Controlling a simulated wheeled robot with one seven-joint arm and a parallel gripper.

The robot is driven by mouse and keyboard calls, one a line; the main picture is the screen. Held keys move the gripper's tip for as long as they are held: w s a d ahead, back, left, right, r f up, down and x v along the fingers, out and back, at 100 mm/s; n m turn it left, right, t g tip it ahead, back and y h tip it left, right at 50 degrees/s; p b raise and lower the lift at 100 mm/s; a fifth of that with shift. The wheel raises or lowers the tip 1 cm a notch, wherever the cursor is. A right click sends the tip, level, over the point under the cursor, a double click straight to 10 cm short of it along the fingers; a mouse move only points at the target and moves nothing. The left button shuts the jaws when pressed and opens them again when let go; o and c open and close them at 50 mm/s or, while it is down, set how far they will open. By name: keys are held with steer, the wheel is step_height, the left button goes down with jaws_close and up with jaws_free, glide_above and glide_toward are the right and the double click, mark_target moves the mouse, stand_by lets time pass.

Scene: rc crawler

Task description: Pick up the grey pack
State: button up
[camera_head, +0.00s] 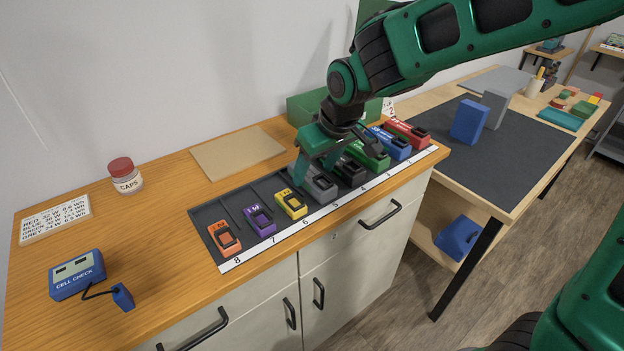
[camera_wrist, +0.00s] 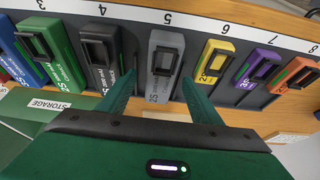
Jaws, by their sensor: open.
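The grey pack (camera_head: 320,185) lies in slot 5 of a dark tray on the wooden counter, between the black pack and the yellow pack. It also shows in the wrist view (camera_wrist: 163,58), with a dark raised handle on top. My gripper (camera_head: 312,172) is above the back part of the grey pack, fingers pointing down. In the wrist view my open gripper (camera_wrist: 160,90) has one green finger on each side of the grey pack's near end. I cannot tell whether the fingers touch it. My gripper partly hides the pack in the head view.
The black pack (camera_head: 350,171) and yellow pack (camera_head: 291,203) stand close on either side. The tray (camera_head: 207,215) also bears purple, orange, green, blue and red packs. A green storage box (camera_head: 300,104) is behind. A cell checker (camera_head: 77,275) and caps jar (camera_head: 125,175) stand left.

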steer(key=shift+x, duration=0.8)
steer(key=shift+c, duration=0.4)
steer(key=c, duration=1.3)
steer(key=shift+r, duration=0.1)
